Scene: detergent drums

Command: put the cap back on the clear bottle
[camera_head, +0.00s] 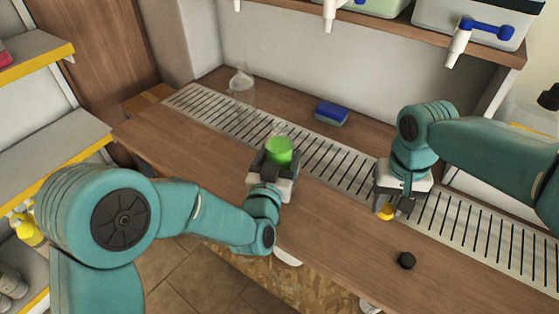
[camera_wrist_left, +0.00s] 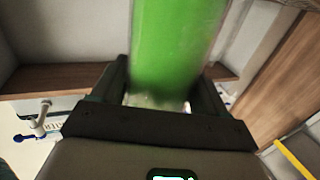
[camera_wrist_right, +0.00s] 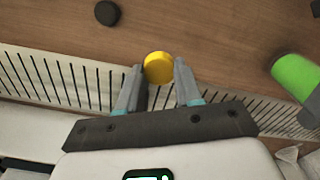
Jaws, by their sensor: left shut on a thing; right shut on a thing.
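My left gripper (camera_head: 272,163) is shut on a green bottle (camera_head: 279,150), held over the middle of the counter. In the left wrist view the green body (camera_wrist_left: 175,45) rises between the fingers and looks see-through near its lower end. My right gripper (camera_wrist_right: 160,80) is shut on a yellow cap (camera_wrist_right: 158,67), which also shows below the right wrist in the head view (camera_head: 386,212). The cap is apart from both bottles. A colourless clear bottle-like vessel (camera_head: 242,88) stands upright at the back left, on or by the slotted grate.
A black round cap (camera_head: 407,260) lies on the wooden counter (camera_head: 335,240) at front right. A blue-green sponge (camera_head: 332,113) lies behind the slotted grate (camera_head: 330,160). Drums with taps (camera_head: 459,48) stand on the shelf above. Shelves (camera_head: 45,145) are at left.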

